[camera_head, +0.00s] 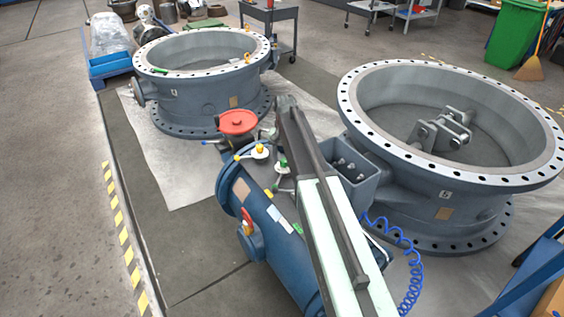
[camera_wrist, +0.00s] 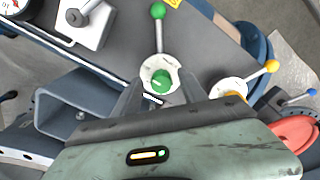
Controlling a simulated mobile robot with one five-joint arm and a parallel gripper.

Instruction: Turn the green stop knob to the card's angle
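The green stop knob (camera_wrist: 160,82) sits on a round white disc (camera_wrist: 150,66), with a small pale mark on its top. A lever with a green ball (camera_wrist: 158,11) points away from the disc, up in the wrist view. The two grey fingers of my gripper (camera_wrist: 158,90) stand apart on either side of the knob's near part; I cannot tell whether they touch it. No card with a readable angle shows; a yellow label (camera_wrist: 174,3) is cut off at the wrist view's top.
A yellow-ball lever (camera_wrist: 270,67) and a red round cap (camera_wrist: 297,134) are close on the right.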

